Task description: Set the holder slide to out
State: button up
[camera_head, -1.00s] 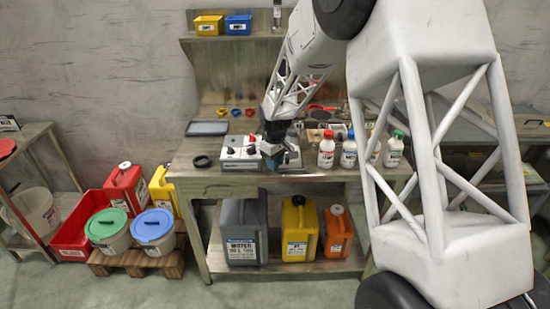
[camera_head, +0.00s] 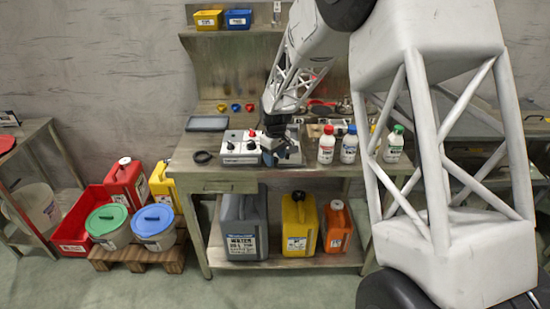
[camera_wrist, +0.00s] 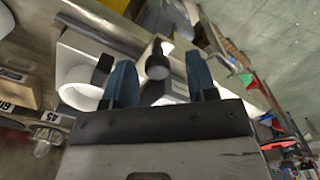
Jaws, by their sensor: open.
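A pale box with red and black knobs (camera_head: 238,148) stands on the workbench in the head view. My gripper (camera_head: 284,153) is low over the bench, just right of this box. In the wrist view my gripper (camera_wrist: 161,82) shows two blue fingers, apart. A dark round-ended knob (camera_wrist: 157,62) on a pale fixture appears between them; I cannot tell whether a finger touches it. A white cup-like part (camera_wrist: 82,82) is left of the fingers. I cannot tell for sure which part is the holder slide or how it is set, as my gripper hides much of that area.
Bottles with a red cap (camera_head: 326,147), a blue cap (camera_head: 348,147) and a green cap (camera_head: 394,147) stand right of my gripper. A black ring (camera_head: 202,157) and a grey tray (camera_head: 207,123) lie to the left. The bench front left is fairly clear.

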jog(key=shift+r, duration=3.6)
jog(key=shift+s+r, duration=0.1)
jog(key=shift+s+d+r, duration=0.15)
jog(key=s+d+r+m, duration=0.1)
jog(key=s+d+r, duration=0.3)
jog(key=s, duration=0.3)
jog(key=s+d+r+m+t, duration=0.1)
jog(key=s+d+r+m, duration=0.2)
jog(key=s, duration=0.5)
jog(key=s+d+r, duration=0.4)
jog(key=s+r, duration=0.2)
jog(key=s, duration=0.1)
jog(key=s+d+m, duration=0.2)
jog(key=s, duration=1)
jog(key=s+d+f+m+t, duration=0.1)
jog(key=s+d+m, duration=0.2)
jog(key=s, duration=1)
jog(key=shift+d+t, duration=0.3)
